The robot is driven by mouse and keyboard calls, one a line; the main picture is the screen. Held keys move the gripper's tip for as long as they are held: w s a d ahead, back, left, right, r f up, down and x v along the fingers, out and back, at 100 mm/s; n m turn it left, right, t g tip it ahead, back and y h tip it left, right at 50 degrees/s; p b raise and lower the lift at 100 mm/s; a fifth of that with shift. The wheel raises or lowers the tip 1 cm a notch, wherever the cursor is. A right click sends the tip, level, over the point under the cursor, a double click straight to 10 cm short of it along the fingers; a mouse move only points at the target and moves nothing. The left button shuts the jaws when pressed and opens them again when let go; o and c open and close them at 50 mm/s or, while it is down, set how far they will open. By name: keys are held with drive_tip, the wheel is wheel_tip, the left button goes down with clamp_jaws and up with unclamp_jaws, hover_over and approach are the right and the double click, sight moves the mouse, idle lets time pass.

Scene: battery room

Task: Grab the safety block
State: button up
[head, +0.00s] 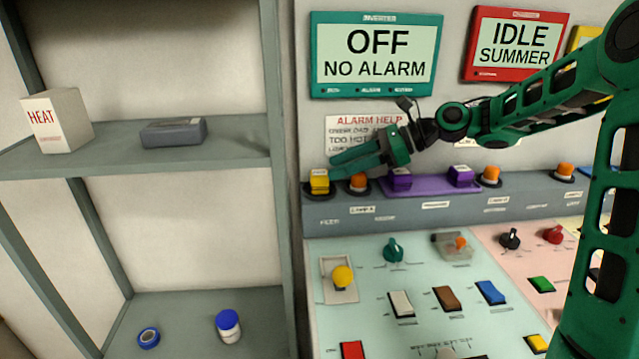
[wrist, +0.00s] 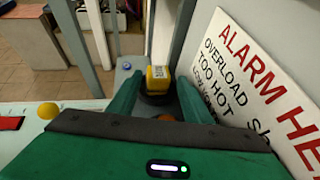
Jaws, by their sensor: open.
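A small yellow block (head: 319,181) with a pale label on top sits on a dark round base at the left end of the grey ledge. The label is too small to read, so I cannot confirm it is the safety block. My gripper (head: 338,167) is open and reaches leftward along the ledge, with its fingertips close beside the yellow block. In the wrist view the yellow block (wrist: 157,78) shows ahead, between the two green fingers of my gripper (wrist: 160,97), with nothing held. I cannot tell whether a finger touches it.
An orange knob (head: 359,182) stands under my fingers. A purple tray (head: 430,185) with two purple blocks lies to its right. The ALARM HELP sign (wrist: 255,80) is close beside the right finger. A shelf post (head: 281,150) stands left. Switches cover the panel below.

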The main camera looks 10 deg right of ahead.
sight(320, 172)
drive_tip(key=x, duration=0.3)
drive_tip(key=shift+a, duration=0.1)
drive_tip(key=c, duration=0.9)
drive_tip(key=shift+r, duration=0.1)
